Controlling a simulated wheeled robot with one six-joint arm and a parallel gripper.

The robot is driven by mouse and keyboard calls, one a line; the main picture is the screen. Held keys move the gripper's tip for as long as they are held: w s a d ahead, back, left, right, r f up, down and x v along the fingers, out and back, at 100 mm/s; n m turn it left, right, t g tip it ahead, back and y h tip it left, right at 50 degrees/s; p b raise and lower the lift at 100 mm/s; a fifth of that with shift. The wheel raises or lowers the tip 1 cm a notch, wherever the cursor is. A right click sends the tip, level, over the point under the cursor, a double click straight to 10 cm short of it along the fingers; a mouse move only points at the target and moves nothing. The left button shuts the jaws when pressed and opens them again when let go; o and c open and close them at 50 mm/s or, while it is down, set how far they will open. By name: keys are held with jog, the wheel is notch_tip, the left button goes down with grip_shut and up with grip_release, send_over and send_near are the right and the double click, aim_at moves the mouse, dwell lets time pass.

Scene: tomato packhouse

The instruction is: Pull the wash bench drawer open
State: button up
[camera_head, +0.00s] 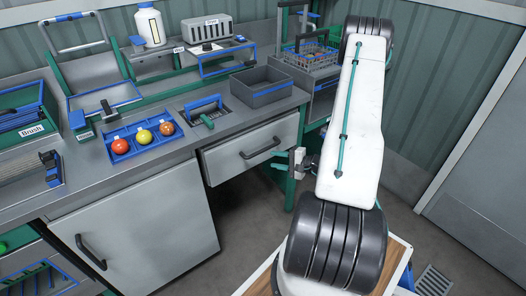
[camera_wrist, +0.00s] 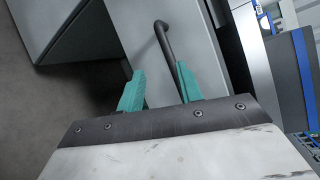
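The wash bench drawer (camera_head: 233,162) has a pale grey front under the worktop and looks shut or nearly so. Its dark bar handle (camera_head: 262,148) runs across the front. My gripper (camera_head: 281,162) is just right of the handle in the head view, with its teal fingers pointing toward the drawer. In the wrist view my gripper (camera_wrist: 160,68) is open, its two teal fingers apart. There the handle (camera_wrist: 165,42) lies ahead, its near part running down to the right finger, which partly hides it. I cannot tell whether they touch. The drawer front (camera_wrist: 190,30) fills the middle there.
A cabinet door (camera_head: 140,235) with its own handle is left of the drawer. On the worktop are a blue tray (camera_head: 112,155) with three tomatoes and a grey bin (camera_head: 262,98). A wire basket (camera_head: 312,62) stands behind. Open floor (camera_head: 235,222) lies below the drawer.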

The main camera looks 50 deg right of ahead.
aim_at(263, 151)
jog(key=shift+n+t+h, duration=0.3)
jog(key=shift+n+h, duration=0.3)
jog(key=shift+n, duration=0.2)
jog(key=w, duration=0.8)
jog(key=shift+w+d+f, duration=0.2)
jog(key=shift+d+f, duration=0.1)
jog(key=shift+f, duration=0.05)
jog(key=shift+c, duration=0.4)
grip_shut()
